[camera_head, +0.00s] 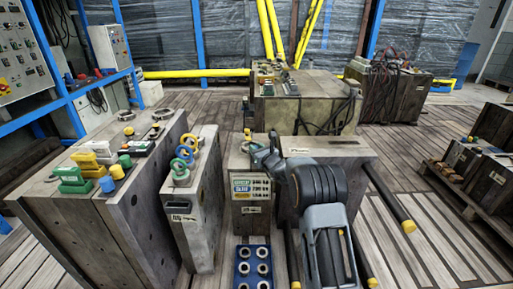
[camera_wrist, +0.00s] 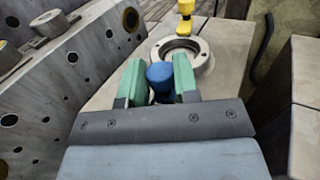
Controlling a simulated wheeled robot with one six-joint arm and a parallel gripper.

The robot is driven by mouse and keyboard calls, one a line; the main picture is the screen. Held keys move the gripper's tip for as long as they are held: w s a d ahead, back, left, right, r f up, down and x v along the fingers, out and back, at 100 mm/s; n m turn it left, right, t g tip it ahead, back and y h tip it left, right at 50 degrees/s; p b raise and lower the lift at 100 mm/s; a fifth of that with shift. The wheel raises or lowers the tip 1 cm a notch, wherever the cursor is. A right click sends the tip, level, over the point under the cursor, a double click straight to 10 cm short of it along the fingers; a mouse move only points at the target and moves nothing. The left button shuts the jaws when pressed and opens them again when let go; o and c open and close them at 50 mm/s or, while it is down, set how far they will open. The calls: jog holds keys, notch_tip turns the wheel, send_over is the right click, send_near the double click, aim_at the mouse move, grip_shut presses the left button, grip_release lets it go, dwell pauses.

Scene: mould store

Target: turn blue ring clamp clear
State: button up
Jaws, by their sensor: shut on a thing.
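The blue ring clamp (camera_wrist: 160,74) shows in the wrist view as a rounded blue piece at the near edge of a grey metal ring (camera_wrist: 203,61) on a mould block's top. My gripper (camera_wrist: 158,80) has its green fingers shut on it, one pad on each side. A yellow clamp (camera_wrist: 186,8) stands on the far side of the ring. In the head view my gripper (camera_head: 259,153) is low over the middle block (camera_head: 239,153); the blue clamp is hidden there, and the yellow clamp (camera_head: 248,133) shows behind.
A narrow block with yellow, blue and green rings (camera_head: 184,152) stands to the left. Beyond it is a wide block with coloured pieces (camera_head: 98,167). A blue tray (camera_head: 236,283) lies in front. Yellow-tipped bars (camera_head: 390,199) jut out at the right.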

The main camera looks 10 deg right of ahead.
jog(key=n+g+y+p, duration=0.1)
jog(key=y, duration=0.1)
jog(key=n+g+y+p, duration=0.1)
jog(key=n+y, duration=0.1)
jog(key=shift+w+d+r+y+p, duration=0.1)
jog(key=shift+d+r+y+p, duration=0.1)
jog(key=shift+y+p, duration=0.1)
jog(key=shift+f+n+g+y+p, duration=0.15)
jog(key=shift+n+g+y+p, duration=0.5)
jog(key=shift+n+g+y, duration=0.9)
jog(key=shift+g+y, duration=0.25)
jog(key=o, duration=0.9)
